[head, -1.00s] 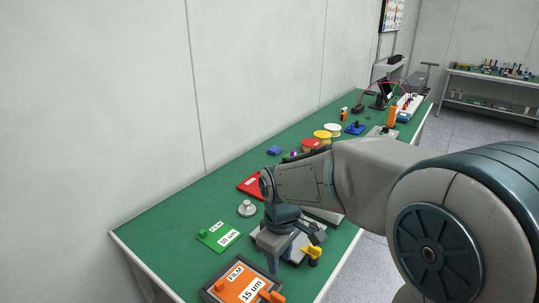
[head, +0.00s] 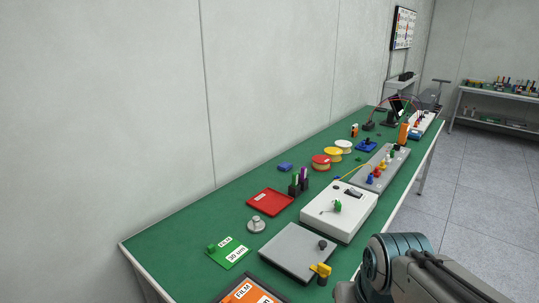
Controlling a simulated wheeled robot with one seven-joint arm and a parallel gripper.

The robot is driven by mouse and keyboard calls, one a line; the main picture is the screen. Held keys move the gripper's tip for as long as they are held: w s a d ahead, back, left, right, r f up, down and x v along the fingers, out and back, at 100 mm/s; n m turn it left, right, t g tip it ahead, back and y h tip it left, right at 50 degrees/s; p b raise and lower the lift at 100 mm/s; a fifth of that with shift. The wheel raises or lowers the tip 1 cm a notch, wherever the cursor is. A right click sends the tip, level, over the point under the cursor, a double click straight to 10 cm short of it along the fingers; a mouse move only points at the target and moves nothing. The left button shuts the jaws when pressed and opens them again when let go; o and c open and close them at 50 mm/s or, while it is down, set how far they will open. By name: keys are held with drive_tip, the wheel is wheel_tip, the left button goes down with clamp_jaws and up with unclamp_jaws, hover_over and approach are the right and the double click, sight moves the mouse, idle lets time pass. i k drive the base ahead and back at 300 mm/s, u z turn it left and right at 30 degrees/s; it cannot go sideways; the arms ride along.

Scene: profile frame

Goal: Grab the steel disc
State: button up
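A small steel disc (head: 256,226) with a raised round knob on top lies on the green bench top (head: 200,225). It sits left of the grey plate and in front of the red tray, with clear space around it. My arm shows only in part at the lower right of the head view. My gripper is out of the picture, so its fingers and anything in them cannot be seen.
A red tray (head: 270,202) lies behind the disc. A green film card (head: 228,253) lies in front of it. A grey plate (head: 298,250) with a yellow clamp (head: 321,270) stands to the right, beside a white box (head: 338,211). An orange film card (head: 249,294) is at the bottom edge.

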sight(256, 225)
drive_tip(key=z, duration=0.05)
drive_tip(key=k, duration=0.5)
drive_tip(key=z, duration=1.35)
drive_tip(key=i, duration=2.1)
drive_tip(key=u, duration=3.05)
drive_tip(key=i, duration=0.5)
drive_tip(key=u, duration=0.1)
